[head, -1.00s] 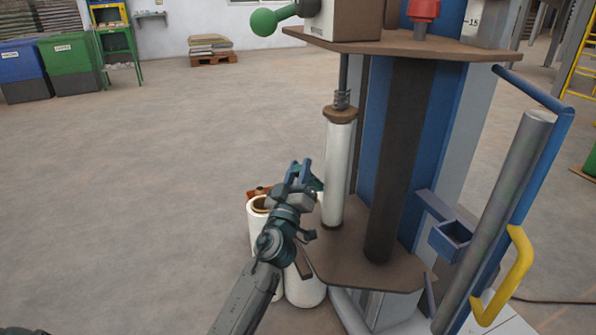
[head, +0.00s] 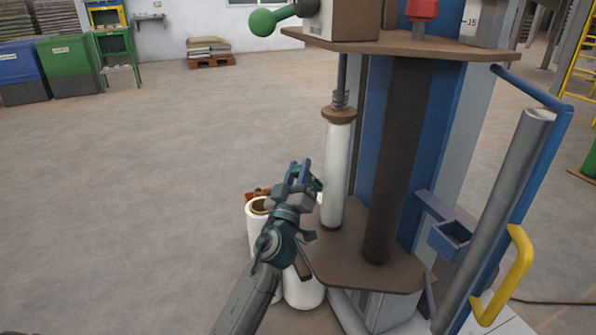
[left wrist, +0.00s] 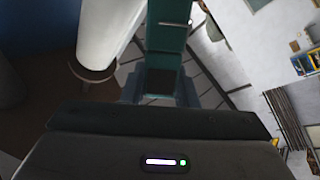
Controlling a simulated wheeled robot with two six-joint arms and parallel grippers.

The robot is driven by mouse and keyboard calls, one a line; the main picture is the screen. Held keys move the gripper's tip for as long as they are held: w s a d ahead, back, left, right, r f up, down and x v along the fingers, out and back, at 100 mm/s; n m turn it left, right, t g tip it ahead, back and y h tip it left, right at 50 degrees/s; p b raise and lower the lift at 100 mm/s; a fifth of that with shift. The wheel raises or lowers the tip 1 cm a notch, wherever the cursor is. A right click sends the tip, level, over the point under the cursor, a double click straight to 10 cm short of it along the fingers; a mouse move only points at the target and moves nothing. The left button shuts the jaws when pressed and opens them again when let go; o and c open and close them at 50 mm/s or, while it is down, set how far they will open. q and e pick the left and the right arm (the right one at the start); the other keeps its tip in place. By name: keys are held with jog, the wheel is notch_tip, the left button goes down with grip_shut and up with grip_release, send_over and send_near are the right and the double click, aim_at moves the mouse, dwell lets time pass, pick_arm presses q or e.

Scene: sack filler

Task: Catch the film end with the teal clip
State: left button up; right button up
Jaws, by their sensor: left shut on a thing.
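A white film roll (head: 338,170) stands upright on a spindle between the machine's brown plates. It also shows as a white cylinder at the upper left of the left wrist view (left wrist: 105,30). My left gripper (head: 300,172) is just left of the roll's lower half. In the left wrist view its fingers (left wrist: 160,88) are shut on the teal clip (left wrist: 167,35), which extends away from them beside the roll. I cannot tell whether the clip touches the film. No loose film end can be made out. My right gripper is not in view.
White spare rolls (head: 304,288) stand on the floor below my left arm. The brown lower plate (head: 365,262) carries a dark column (head: 400,160) right of the film roll. A blue holder (head: 450,238) and yellow handle (head: 517,270) are further right.

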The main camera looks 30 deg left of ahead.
pick_arm(q)
jog(key=shift+s+a+f, duration=0.1)
jog(key=shift+s+a, duration=0.1)
jog(key=shift+s, duration=0.05)
jog(key=s+a+b, duration=0.4)
jog(key=s+a, duration=0.1)
jog(key=s, duration=0.1)
jog(key=shift+s+a, duration=0.15)
dwell(0.7)
dwell(0.5)
